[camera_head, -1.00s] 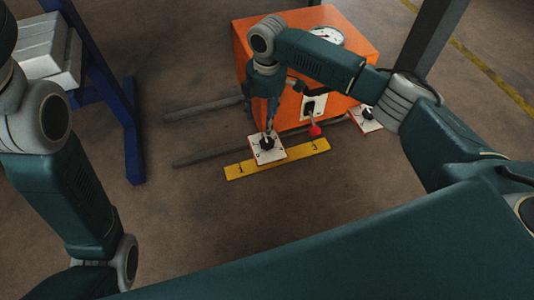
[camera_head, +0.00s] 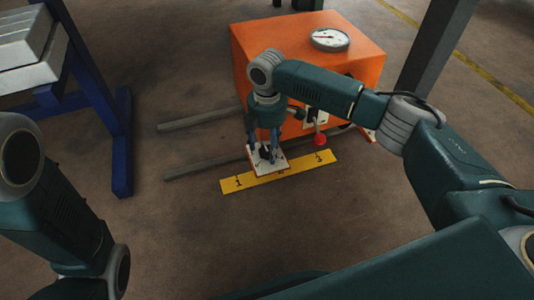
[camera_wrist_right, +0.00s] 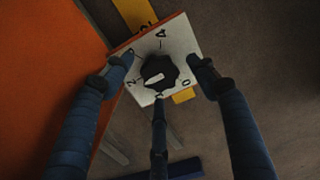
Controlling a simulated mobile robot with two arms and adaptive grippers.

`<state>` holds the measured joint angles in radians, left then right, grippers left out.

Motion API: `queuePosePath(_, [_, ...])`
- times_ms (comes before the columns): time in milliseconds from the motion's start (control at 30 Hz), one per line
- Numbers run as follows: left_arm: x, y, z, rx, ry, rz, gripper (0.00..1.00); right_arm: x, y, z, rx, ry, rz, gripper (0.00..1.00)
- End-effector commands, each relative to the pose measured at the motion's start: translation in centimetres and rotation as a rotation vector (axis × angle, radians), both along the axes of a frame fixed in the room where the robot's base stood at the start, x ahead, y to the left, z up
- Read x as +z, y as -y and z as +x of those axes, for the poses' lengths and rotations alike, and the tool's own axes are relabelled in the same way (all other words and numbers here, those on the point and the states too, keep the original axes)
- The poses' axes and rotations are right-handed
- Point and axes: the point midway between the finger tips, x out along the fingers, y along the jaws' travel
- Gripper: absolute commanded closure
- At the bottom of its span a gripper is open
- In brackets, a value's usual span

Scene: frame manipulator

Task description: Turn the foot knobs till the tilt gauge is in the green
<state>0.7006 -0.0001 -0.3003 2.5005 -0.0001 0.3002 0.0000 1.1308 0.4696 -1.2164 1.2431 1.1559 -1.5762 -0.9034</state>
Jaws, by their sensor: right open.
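The orange box (camera_head: 300,65) has a round white tilt gauge (camera_head: 330,39) on top; its reading is too small to make out. A black foot knob (camera_wrist_right: 158,72) sits on a numbered white dial plate (camera_wrist_right: 178,38), which also shows in the head view (camera_head: 282,165). My right gripper (camera_head: 263,148) is open, pointing down, with its blue fingers spread around this knob and plate. In the wrist view a clear gap shows between the fingers and the knob. A second dial plate (camera_head: 369,135) is mostly hidden behind my right arm. My left gripper is out of view.
A yellow strip with black numbers (camera_head: 300,169) lies on the floor by the plate. A red-knobbed lever (camera_head: 320,139) is on the box front. Grey bars (camera_head: 205,166) lie left of the box. A blue-legged rack (camera_head: 122,150) stands at left. The front floor is clear.

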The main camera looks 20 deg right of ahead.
Motion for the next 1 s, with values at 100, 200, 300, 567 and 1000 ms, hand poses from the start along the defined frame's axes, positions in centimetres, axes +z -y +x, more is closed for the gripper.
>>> queuePosePath(100, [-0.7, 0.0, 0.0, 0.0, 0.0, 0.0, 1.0, -0.9, 0.0, 0.1, -0.001, 0.002, 0.0, 0.42])
queuePosePath(200, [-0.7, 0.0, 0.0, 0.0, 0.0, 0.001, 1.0, -0.8, 0.0, 0.1, -0.001, 0.002, 0.001, 0.42])
queuePosePath(300, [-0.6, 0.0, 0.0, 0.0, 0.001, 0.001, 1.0, -0.8, 0.0, 0.1, -0.001, 0.002, 0.001, 0.42])
queuePosePath(567, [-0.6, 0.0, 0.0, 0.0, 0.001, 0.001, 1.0, -0.8, 0.0, 0.0, -0.001, 0.001, 0.001, 0.84])
queuePosePath(1000, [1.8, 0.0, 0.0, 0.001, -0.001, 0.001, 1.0, -0.3, -0.1, -0.1, -0.032, -0.002, 0.002, 0.87])
